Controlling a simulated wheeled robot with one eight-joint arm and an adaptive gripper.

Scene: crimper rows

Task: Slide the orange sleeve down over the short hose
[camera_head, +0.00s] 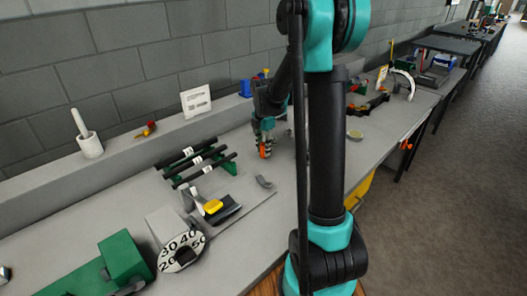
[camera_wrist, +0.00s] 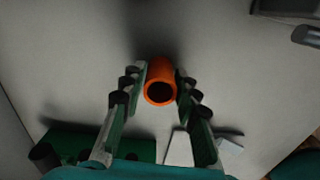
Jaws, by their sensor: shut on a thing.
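The orange sleeve (camera_head: 265,151) is a short hollow tube. In the wrist view I look into its dark open end, and the sleeve (camera_wrist: 160,72) sits between my two fingers. My gripper (camera_wrist: 161,80) is shut on it, above the pale bench. In the head view my gripper (camera_head: 264,140) is to the right of several black hoses (camera_head: 192,159) with white labels, lying slanted on a green rack (camera_head: 230,166). I cannot tell which hose is the short one. The sleeve is apart from these hoses.
A tool with a yellow part (camera_head: 212,207) and a numbered dial (camera_head: 181,251) are in front of the hoses. A green block (camera_head: 122,257) is at front left. A grey curved piece (camera_head: 264,182) lies near the gripper. A white holder (camera_head: 89,147) stands on the ledge.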

